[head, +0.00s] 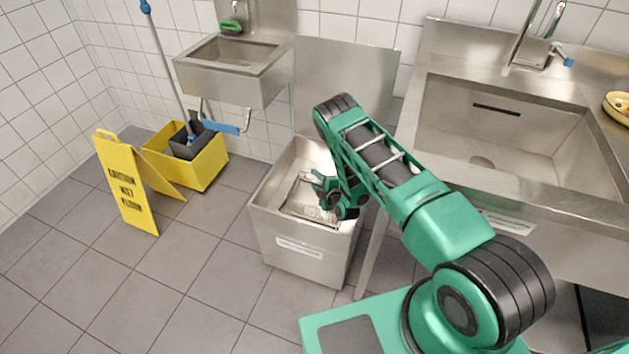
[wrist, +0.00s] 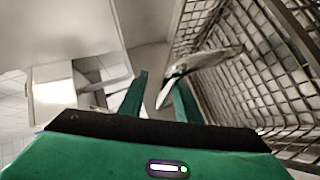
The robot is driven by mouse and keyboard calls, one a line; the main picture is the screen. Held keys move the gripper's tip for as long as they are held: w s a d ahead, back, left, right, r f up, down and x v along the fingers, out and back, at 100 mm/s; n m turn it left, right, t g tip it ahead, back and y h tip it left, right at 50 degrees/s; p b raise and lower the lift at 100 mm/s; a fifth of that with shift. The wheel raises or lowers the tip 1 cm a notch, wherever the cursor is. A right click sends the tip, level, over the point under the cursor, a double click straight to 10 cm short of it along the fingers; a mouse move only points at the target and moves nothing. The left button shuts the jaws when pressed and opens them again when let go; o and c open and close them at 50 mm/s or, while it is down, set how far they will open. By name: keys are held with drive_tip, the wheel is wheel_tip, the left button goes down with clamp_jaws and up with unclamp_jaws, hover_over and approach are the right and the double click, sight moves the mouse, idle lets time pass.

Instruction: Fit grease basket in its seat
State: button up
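The grease basket (head: 297,209) is a wire mesh basket inside the open steel box (head: 300,249) on the floor. My gripper (head: 317,184) is down in the box opening at the basket, and my arm hides the box's right part. In the wrist view the basket's mesh wall (wrist: 275,65) fills the right side, tilted in the picture. The two green fingers (wrist: 160,95) stand apart there. A pale, thin curved piece (wrist: 205,65) lies by the right finger; I cannot tell whether they touch. The seat under the basket is hidden.
A raised steel lid (head: 345,75) stands behind the box. A large sink (head: 500,130) is at the right and a small sink (head: 225,75) behind left. A yellow mop bucket (head: 200,165) and caution sign (head: 130,190) stand at the left. Floor in front left is clear.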

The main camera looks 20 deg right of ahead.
sight(319, 183)
drive_tip(key=v, duration=0.6)
drive_tip(key=shift+f, duration=0.1)
drive_tip(key=shift+s+d+r, duration=0.1)
drive_tip(key=shift+s+r, duration=0.15)
drive_tip(key=shift+s, duration=0.25)
